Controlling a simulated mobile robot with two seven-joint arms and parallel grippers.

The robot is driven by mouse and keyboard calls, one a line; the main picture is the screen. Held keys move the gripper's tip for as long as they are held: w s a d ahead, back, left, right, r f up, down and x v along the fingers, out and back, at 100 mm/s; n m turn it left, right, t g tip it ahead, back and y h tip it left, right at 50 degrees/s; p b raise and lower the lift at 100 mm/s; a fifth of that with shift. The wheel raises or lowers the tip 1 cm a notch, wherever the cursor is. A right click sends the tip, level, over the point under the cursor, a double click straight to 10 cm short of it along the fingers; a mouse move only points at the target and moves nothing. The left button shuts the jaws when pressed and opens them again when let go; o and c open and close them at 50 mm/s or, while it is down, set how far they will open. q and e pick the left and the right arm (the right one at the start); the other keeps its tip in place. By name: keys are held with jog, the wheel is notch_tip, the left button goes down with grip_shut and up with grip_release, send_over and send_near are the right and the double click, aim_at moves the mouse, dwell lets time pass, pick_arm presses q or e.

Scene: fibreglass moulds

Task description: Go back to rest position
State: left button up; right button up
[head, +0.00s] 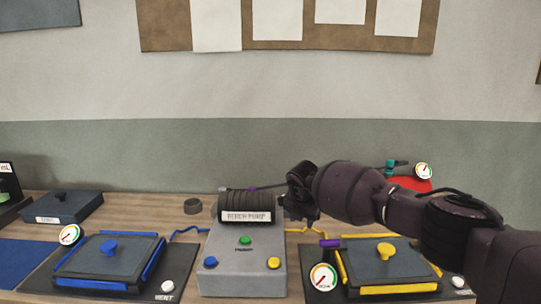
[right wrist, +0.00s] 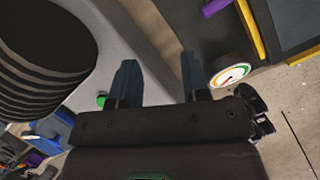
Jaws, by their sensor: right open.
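My right arm comes in from the right in the head view, and its gripper (head: 300,190) is beside the right end of the bench pump's black ribbed cylinder (head: 245,201). In the right wrist view my right gripper (right wrist: 159,76) has its two fingers apart with nothing between them. The fingers hang over the grey pump body (head: 241,272) and the wooden bench. I cannot tell whether the gripper touches the pump. My left gripper is not in view.
A mould with blue edges (head: 108,257) lies left of the pump. A mould with yellow edges (head: 388,265) lies to the right under my arm, with a gauge (head: 323,276) at its corner. A dark box (head: 64,207) and a red object (head: 409,184) stand behind.

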jog(key=s+a+r+n+y, duration=0.35)
jog(key=a+y, duration=0.25)
jog(key=a, duration=0.4)
jog(key=s+a+r+n+y, duration=0.25)
jog(key=a+r+y, duration=0.25)
jog(key=a, duration=0.5)
jog(key=s+a+r+m+t+y, duration=0.2)
jog(key=s+r+m+t+y, duration=0.1)
jog(key=s+r+m+y, duration=0.4)
jog(key=s+d+f+m+t+h, duration=0.4)
jog(key=d+f+m+t+h, duration=0.15)
jog(key=d+f+m, duration=0.65)
jog(key=s+d+f+m+t+h, duration=0.4)
jog(key=d+f+m+h, duration=0.2)
jog(key=d+f+m, duration=0.6)
jog(key=s+d+f+m+g+h, duration=0.1)
jog(key=s+d+f+h, duration=0.1)
jog(key=s+d+f, duration=0.3)
jog(key=s+d+f+m+g+h, duration=0.1)
jog(key=s+d+f, duration=0.4)
jog(key=s, duration=0.7)
jog(key=s+d+f+m+g+h, duration=0.2)
jog(key=s+d+f+g+h, duration=0.1)
jog(key=s+d+f, duration=0.3)
jog(key=shift+s+d, duration=0.2)
jog(key=shift+s, duration=1)
